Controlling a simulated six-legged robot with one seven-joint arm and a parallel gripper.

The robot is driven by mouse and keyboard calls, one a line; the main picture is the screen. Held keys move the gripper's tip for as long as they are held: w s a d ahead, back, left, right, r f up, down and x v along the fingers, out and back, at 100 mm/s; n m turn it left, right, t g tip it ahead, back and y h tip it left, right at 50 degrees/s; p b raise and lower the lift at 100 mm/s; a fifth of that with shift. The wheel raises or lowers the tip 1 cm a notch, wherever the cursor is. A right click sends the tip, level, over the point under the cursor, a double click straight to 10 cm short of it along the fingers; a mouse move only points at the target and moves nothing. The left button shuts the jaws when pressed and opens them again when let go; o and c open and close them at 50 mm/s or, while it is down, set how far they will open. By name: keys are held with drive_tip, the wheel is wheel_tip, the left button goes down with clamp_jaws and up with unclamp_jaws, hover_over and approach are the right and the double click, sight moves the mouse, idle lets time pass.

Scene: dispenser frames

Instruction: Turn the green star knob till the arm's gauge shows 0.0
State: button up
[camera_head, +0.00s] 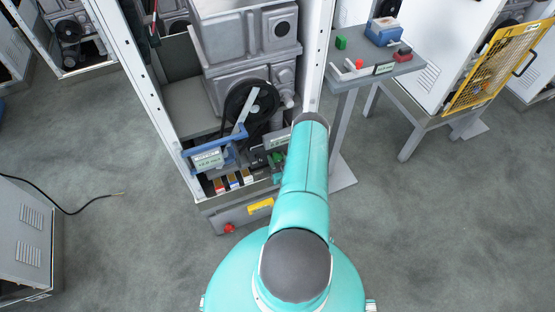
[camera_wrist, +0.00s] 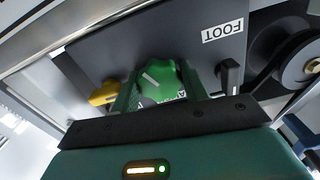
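The green star knob (camera_wrist: 160,82) has a white pointer mark and sits on a dark panel marked FOOT (camera_wrist: 222,32) in the wrist view. My gripper (camera_wrist: 158,85) is at the knob, one finger on each side of it. The gaps are too small to tell whether both fingers press on it. In the head view my own arm hides most of the gripper and knob. The blue arm (camera_head: 228,137) carries a pale gauge display (camera_head: 207,158) with green digits, too small to read surely.
A yellow part (camera_wrist: 103,94) and a black lever (camera_wrist: 229,76) flank the knob. A black wheel (camera_head: 240,112) stands behind in the open cabinet. A side table (camera_head: 345,77) is on the right. A black cable (camera_head: 70,212) lies on the floor at left.

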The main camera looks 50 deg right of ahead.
drive_tip(key=shift+c, duration=1.2)
drive_tip(key=shift+m, duration=0.4)
drive_tip(key=m, duration=1.1)
drive_tip(key=shift+m, duration=1.8)
